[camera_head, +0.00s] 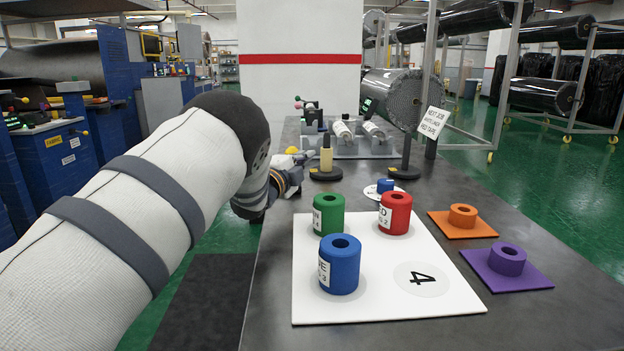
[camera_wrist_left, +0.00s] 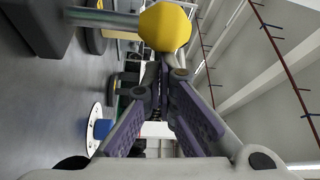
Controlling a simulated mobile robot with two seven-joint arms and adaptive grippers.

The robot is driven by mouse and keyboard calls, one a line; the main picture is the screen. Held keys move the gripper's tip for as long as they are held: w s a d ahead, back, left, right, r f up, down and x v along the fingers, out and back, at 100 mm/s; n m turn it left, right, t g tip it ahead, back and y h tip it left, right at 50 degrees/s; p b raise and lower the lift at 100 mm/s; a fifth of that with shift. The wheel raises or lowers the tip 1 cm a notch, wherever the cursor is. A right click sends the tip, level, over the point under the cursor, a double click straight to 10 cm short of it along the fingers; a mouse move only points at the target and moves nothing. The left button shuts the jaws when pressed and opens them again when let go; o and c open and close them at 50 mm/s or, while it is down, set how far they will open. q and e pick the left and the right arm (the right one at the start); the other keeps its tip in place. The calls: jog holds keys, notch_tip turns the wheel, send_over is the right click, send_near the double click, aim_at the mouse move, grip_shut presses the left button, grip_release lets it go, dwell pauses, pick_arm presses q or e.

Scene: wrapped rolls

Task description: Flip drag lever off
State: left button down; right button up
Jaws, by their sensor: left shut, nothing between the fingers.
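The drag lever shows in the left wrist view as a yellow knob (camera_wrist_left: 165,27) on a grey rod. In the head view the yellow knob (camera_head: 292,150) shows small beside my left gripper (camera_head: 303,157), at the near left of the roller machine (camera_head: 355,148). My left gripper is shut and empty. In the left wrist view its purple-padded fingers (camera_wrist_left: 163,75) meet just short of the knob. I cannot tell whether they touch it. The lever's base is mostly hidden in the head view by the gripper and arm. My right gripper is not in view.
A white board (camera_head: 445,302) on the dark table holds green (camera_head: 328,215), red (camera_head: 395,213) and blue (camera_head: 340,264) rolls. Orange (camera_head: 462,216) and purple (camera_head: 507,261) rolls sit on mats at the right. A black-based post (camera_head: 326,160) stands close right of the gripper.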

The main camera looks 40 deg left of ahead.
aim_at(293, 152)
pick_arm(q)
jog(key=a+n, duration=0.1)
jog(key=s+n+t+y, duration=0.1)
jog(key=n, duration=0.1)
jog(key=a+n, duration=0.1)
jog(key=shift+s+a+r+n+y, duration=0.25)
jog(key=shift+s+a+n+y, duration=0.05)
jog(key=shift+s+a+y, duration=0.1)
jog(key=shift+s+a+f+n+t+y, duration=0.1)
jog(key=shift+s+a+n+t+y, duration=0.25)
jog(key=shift+n, duration=0.55)
jog(key=shift+s+a+f+n+t+y, duration=0.15)
jog(key=shift+s+a+n+y, duration=0.3)
jog(key=shift+n, duration=0.45)
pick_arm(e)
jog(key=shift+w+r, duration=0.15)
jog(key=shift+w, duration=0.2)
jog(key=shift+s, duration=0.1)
